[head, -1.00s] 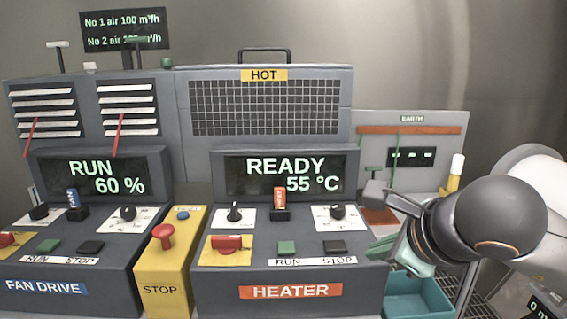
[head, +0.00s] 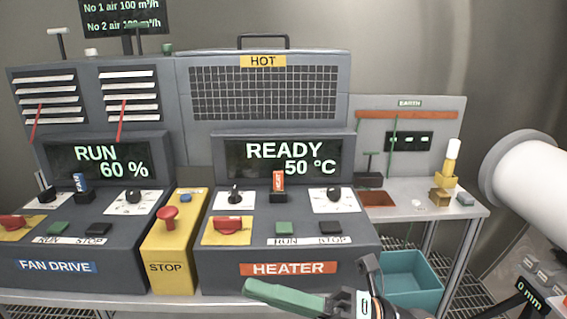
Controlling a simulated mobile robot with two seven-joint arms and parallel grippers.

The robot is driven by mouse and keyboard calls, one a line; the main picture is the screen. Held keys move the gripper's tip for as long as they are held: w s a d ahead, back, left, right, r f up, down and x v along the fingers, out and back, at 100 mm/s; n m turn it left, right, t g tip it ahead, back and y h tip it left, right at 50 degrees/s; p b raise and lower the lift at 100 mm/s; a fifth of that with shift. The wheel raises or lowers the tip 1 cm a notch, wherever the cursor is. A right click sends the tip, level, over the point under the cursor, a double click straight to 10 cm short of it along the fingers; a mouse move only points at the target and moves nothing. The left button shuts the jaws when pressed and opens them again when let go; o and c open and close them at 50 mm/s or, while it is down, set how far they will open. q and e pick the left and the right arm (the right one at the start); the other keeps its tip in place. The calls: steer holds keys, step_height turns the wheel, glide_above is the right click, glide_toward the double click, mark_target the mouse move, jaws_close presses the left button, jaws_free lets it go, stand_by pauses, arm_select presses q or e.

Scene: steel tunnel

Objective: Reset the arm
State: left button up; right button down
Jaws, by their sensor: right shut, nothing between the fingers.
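My right gripper (head: 262,290) is low in the head view, in front of the heater panel (head: 288,268). Its green fingers are shut with nothing between them and point left. Its wrist runs off the bottom edge. The heater display (head: 291,163) reads READY 50 °C. My left gripper is not in view.
The fan drive panel (head: 55,267) stands at left, reading RUN 60 %. A yellow stop box (head: 172,268) with a red button stands between the panels. A teal bin (head: 412,280) sits below the side shelf (head: 448,208), right of my gripper.

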steer(key=w+d+f+m+t+h, duration=0.35)
steer(key=m+t, duration=0.35)
steer(key=m, duration=0.3)
steer(key=w+d+f+m+t+h, duration=0.3)
steer(key=w+d+f+m+t, duration=0.15)
steer(key=m+t, duration=0.4)
steer(key=d+f+m+h+p, duration=0.1)
steer(key=d+f+m+h, duration=0.4)
steer(key=f+m+h, duration=0.5)
steer(key=s+d+f+m+g+h, duration=0.1)
steer(key=s+d+f+m+g, duration=0.2)
steer(key=s+f, duration=0.5)
steer(key=s+d+f+m+g+h, duration=0.2)
steer(key=s+f+m+g, duration=0.3)
steer(key=f, duration=1.1)
steer(key=s, duration=0.3)
steer(key=shift+s+d+f+p, duration=0.2)
steer(key=shift+s+d+p, duration=0.1)
steer(key=shift+d+p, duration=0.1)
